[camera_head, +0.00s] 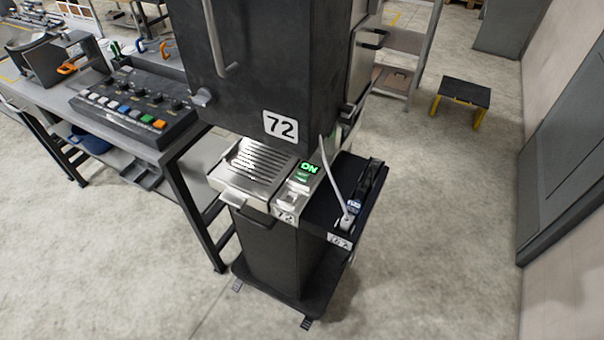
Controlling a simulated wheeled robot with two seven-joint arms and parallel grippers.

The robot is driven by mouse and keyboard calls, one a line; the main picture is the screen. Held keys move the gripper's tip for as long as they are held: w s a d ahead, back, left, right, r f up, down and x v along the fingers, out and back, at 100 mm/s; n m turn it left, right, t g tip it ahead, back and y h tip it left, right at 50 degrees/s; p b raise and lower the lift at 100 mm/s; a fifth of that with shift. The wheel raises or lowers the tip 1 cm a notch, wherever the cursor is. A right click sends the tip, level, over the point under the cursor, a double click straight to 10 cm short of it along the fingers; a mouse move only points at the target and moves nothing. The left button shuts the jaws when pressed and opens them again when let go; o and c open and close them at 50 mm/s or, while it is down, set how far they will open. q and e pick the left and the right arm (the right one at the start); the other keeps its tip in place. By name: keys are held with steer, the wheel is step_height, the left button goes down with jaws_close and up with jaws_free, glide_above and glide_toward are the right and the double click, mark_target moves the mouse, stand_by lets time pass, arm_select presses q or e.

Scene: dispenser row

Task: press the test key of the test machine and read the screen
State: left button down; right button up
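A tall dark machine (265,75) with a white label "72" stands in the middle of the view. A silver slotted tray (250,165) juts from its front. Right of the tray is a narrow silver panel with a small dark screen (309,167) lit with green characters that look like "ON". Below the screen are a small green patch (302,178) and a pale key or switch (292,198), above another "72" label. I cannot tell which part is the test key. Neither of my grippers is in view.
A black side shelf (325,212) with a thin pale upright lever or cable adjoins the panel. A bench at left carries a control box (135,108) with coloured buttons. A black and yellow step stool (462,98) stands at back right. The floor in front and right is clear.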

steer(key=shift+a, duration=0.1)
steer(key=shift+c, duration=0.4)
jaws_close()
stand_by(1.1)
